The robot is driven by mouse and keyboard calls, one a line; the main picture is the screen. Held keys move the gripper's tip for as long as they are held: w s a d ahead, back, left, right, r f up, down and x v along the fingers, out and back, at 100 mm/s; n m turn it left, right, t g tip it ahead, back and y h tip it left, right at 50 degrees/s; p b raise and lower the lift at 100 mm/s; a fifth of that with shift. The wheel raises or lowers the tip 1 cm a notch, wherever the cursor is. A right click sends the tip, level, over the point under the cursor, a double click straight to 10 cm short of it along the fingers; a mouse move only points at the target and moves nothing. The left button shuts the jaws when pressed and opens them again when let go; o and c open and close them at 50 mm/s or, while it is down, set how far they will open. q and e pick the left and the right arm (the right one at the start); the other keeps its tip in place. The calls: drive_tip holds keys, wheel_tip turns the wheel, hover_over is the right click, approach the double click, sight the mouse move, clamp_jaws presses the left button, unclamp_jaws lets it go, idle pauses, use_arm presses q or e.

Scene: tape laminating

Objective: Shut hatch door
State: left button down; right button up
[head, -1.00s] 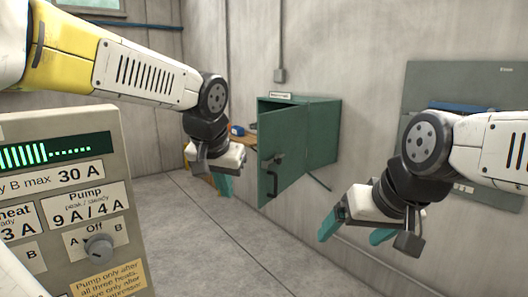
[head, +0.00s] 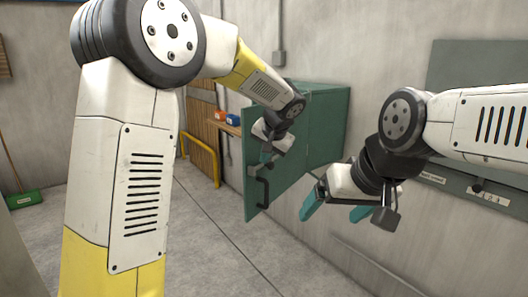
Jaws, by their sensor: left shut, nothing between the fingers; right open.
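The green hatch door (head: 254,193) hangs open from a green wall cabinet (head: 326,118), swung out toward the left with a black handle (head: 263,188) low on its face. My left gripper (head: 266,158) is shut and empty, in front of the door's face just above the handle; I cannot tell whether it touches the door. My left arm hides the upper part of the door and part of the cabinet. My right gripper (head: 335,214) is open and empty, to the right of the door and below the cabinet, with teal fingers pointing down.
A grey-green wall panel (head: 475,66) is behind my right arm. The floor below the door is clear.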

sight(253, 162)
use_arm(q)
drive_tip(key=w+a+f, duration=0.1)
drive_tip(key=w+f, duration=0.1)
drive_tip(key=w+a+f, duration=0.2)
drive_tip(key=shift+w+a, duration=0.1)
drive_tip(key=shift+w, duration=0.2)
drive_tip(key=shift+w+a, duration=0.35)
drive_tip(key=shift+a, duration=0.1)
